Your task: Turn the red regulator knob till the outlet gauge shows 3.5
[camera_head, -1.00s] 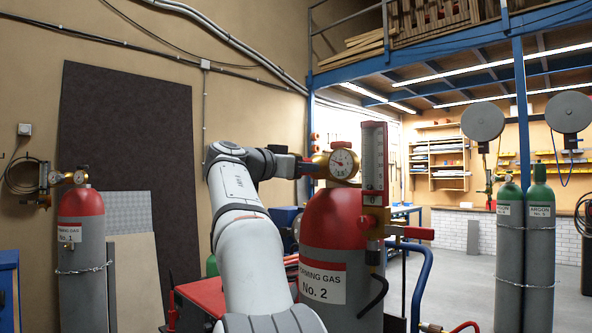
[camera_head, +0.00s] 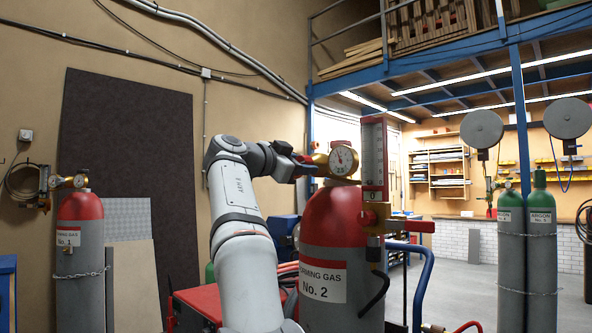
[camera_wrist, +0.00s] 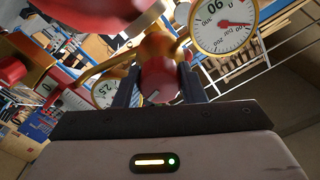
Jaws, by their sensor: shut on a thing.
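The red regulator knob (camera_wrist: 158,84) sits between the two dark fingers of my gripper (camera_wrist: 158,76) in the wrist view. The fingers are shut on its sides. In the head view my gripper (camera_head: 308,166) reaches the regulator from the left and the knob is hidden. A white gauge with a brass rim (camera_head: 344,160) tops the cylinder; its small scale is unreadable. The wrist view shows two gauges: a larger one with a red needle (camera_wrist: 222,25), and a smaller one marked 2.5 (camera_wrist: 107,92), partly covered. I cannot read the smaller gauge's needle.
A red-topped cylinder labelled No. 2 (camera_head: 322,283) stands under the regulator. A flowmeter tube (camera_head: 374,160) and a red handle (camera_head: 408,226) stand out right of the gauge. Another cylinder, No. 1 (camera_head: 80,240), is at far left.

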